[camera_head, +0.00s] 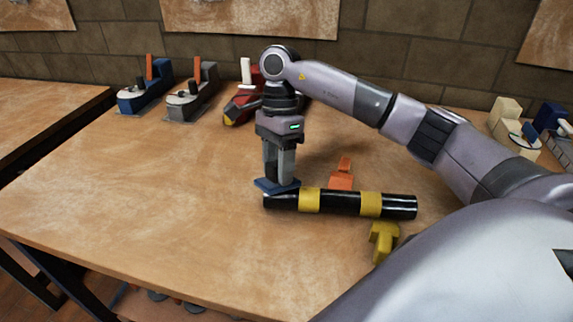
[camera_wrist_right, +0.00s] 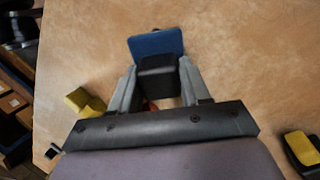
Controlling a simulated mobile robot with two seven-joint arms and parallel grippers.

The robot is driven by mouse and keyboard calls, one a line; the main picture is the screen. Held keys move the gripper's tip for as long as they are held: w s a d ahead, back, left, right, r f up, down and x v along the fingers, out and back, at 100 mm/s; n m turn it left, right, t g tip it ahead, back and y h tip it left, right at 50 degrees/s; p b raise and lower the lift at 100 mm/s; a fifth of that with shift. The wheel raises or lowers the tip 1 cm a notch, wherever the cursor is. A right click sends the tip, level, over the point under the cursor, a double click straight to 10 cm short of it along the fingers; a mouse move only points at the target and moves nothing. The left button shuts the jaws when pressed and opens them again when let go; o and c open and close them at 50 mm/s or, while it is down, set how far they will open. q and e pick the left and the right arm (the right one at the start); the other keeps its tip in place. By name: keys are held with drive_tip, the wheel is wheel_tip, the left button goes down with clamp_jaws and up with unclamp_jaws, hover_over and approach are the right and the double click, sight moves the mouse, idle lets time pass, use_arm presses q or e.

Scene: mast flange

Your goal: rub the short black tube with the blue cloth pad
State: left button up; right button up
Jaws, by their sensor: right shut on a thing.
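The short black tube (camera_head: 340,204) lies sideways near the middle of the table, with two yellow bands around it. My right gripper (camera_head: 279,180) points down over the tube's left end and is shut on the blue cloth pad (camera_head: 268,187). The pad sits at the tube's left end and looks to be touching its top. In the right wrist view the blue pad (camera_wrist_right: 156,44) shows beyond a black block (camera_wrist_right: 158,76) between the fingers. The tube is mostly hidden there. My left gripper is not in view.
An orange clamp-like piece (camera_head: 342,174) stands behind the tube and a yellow one (camera_head: 383,240) in front. Blue (camera_head: 145,92), grey (camera_head: 193,97) and red (camera_head: 240,105) tools stand along the back. The table's left and front are clear.

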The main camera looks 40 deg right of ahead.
sight(298, 181)
drive_tip(key=shift+s+d, duration=1.4)
drive_tip(key=shift+d, duration=0.05)
drive_tip(key=shift+s+d+f+b, duration=0.1)
drive_tip(key=shift+s+d+b, duration=0.4)
drive_tip(key=shift+s+d, duration=0.95)
drive_tip(key=p+v, duration=0.4)
drive_tip(key=v, duration=0.2)
drive_tip(key=shift+w, duration=0.1)
drive_tip(key=p+v, duration=0.2)
drive_tip(key=v, duration=0.1)
drive_tip(key=shift+p, duration=0.3)
